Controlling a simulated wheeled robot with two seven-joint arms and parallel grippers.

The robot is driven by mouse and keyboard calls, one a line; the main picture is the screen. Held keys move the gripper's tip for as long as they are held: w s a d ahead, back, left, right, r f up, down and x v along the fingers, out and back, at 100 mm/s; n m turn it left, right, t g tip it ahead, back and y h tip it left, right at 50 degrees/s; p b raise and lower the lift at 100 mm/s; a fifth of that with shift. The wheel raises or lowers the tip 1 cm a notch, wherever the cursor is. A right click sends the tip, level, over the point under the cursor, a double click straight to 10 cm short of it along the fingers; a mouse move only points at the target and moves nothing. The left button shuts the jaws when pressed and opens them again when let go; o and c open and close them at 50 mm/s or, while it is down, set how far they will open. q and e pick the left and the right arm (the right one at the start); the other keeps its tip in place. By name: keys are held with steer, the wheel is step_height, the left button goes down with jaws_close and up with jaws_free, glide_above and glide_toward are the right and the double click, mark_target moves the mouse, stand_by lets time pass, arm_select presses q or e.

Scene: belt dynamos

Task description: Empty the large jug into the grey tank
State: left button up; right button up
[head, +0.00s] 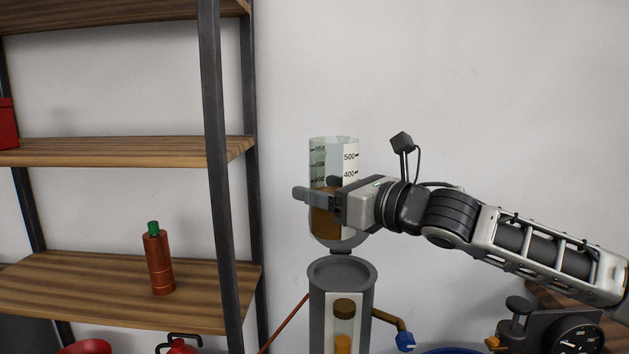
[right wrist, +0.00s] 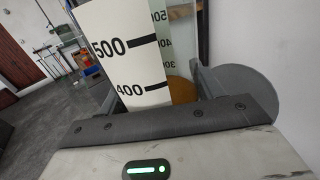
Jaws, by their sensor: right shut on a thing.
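The large jug (head: 347,164) is clear with a white scale band and dark marks, 400 and 500 among them. Amber liquid fills its lower part. My right gripper (head: 322,190) is shut around the jug and holds it upright above the grey tank (head: 317,310). The jug's scale also shows close up in the right wrist view (right wrist: 125,60). The tank is a cylinder with a round top and a front window showing an orange column. My left gripper is out of view.
A wooden shelf unit (head: 215,150) with dark posts stands left of the tank. An orange bottle with a green cap (head: 159,262) is on its lower shelf. A brass valve with a blue handle (head: 404,340) sticks out right of the tank. A gauge (head: 578,340) is at lower right.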

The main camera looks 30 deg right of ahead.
mark_target(328, 229)
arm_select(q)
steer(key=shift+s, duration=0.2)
arm_select(e)
steer(key=shift+s+r, duration=0.2)
steer(key=shift+s, duration=0.1)
steer(key=f+m, duration=0.1)
steer(key=s+a+f+m, duration=0.1)
steer(key=m, duration=0.1)
steer(key=a+f+m+g, duration=0.1)
steer(key=shift+s+a+f, duration=0.15)
steer(key=shift+s, duration=0.15)
step_height(328, 229, down, 2)
steer(key=shift+m+b, duration=0.3)
steer(key=shift+b, duration=0.4)
steer(key=shift+a+f, duration=0.1)
steer(key=shift+f, duration=0.05)
steer(key=shift+r+p, duration=0.35)
steer(key=shift+p, duration=0.2)
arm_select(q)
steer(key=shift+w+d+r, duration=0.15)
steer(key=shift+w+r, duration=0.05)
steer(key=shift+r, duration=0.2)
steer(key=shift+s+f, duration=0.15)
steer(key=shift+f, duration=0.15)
arm_select(e)
steer(key=shift+f, duration=0.1)
steer(key=shift+s+f, duration=0.1)
